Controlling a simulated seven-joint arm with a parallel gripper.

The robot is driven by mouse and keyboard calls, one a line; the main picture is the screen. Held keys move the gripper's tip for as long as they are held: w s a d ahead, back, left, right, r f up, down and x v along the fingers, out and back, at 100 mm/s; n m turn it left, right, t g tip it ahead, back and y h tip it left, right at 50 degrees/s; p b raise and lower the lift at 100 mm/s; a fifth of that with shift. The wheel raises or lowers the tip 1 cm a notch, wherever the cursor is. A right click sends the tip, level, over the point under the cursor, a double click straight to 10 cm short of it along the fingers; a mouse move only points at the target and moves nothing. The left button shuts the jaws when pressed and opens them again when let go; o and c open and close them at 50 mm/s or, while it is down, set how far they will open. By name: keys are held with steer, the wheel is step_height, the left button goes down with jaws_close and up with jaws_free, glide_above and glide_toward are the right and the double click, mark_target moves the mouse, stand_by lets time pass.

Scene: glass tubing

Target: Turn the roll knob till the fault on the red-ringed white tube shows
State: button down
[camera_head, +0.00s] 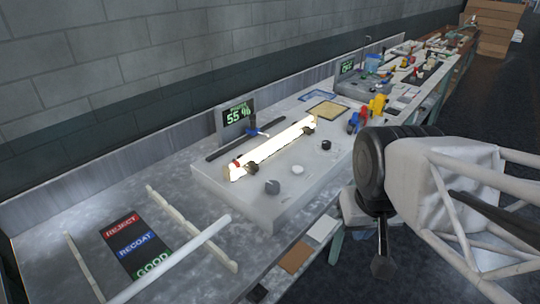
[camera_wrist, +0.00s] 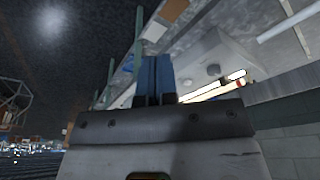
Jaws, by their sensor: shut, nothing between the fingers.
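A white tube (camera_head: 270,148) lies on the light-coloured station, washed out by bright light. A red ring (camera_head: 237,163) shows near its left end; a red mark (camera_wrist: 240,83) also shows in the wrist view. No fault can be made out in the glare. A grey knob (camera_head: 272,187), a pale knob (camera_head: 297,169) and a black knob (camera_head: 325,145) stand on the station's top; I cannot tell which is the roll knob. My gripper (camera_wrist: 155,58) is shut and empty, its blue fingers side by side. It is apart from the knobs, out beyond the bench's front edge.
A screen (camera_head: 238,115) behind the tube reads 55 %. Blue, red and yellow items (camera_head: 377,105) stand right of the station.

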steer(key=c, duration=1.2)
jaws_free()
steer(key=shift+w, duration=0.15)
steer(key=shift+c, duration=0.2)
steer(key=o, duration=0.5)
steer(key=shift+w+a+r, duration=0.15)
steer(key=shift+w+r, duration=0.05)
steer(key=shift+w, duration=0.4)
steer(key=shift+c, duration=0.2)
steer(key=shift+o, duration=1.3)
steer(key=w+a+g, duration=0.2)
steer(key=w, duration=0.6)
steer(key=shift+r, duration=0.35)
steer(key=g, duration=0.5)
glide_toward(273, 184)
steer(key=s, duration=0.1)
steer(key=shift+w+f, duration=0.25)
steer(key=shift+f, duration=0.55)
steer(key=shift+f, duration=0.1)
steer(key=shift+x, duration=3.8)
steer(key=shift+s, duration=0.1)
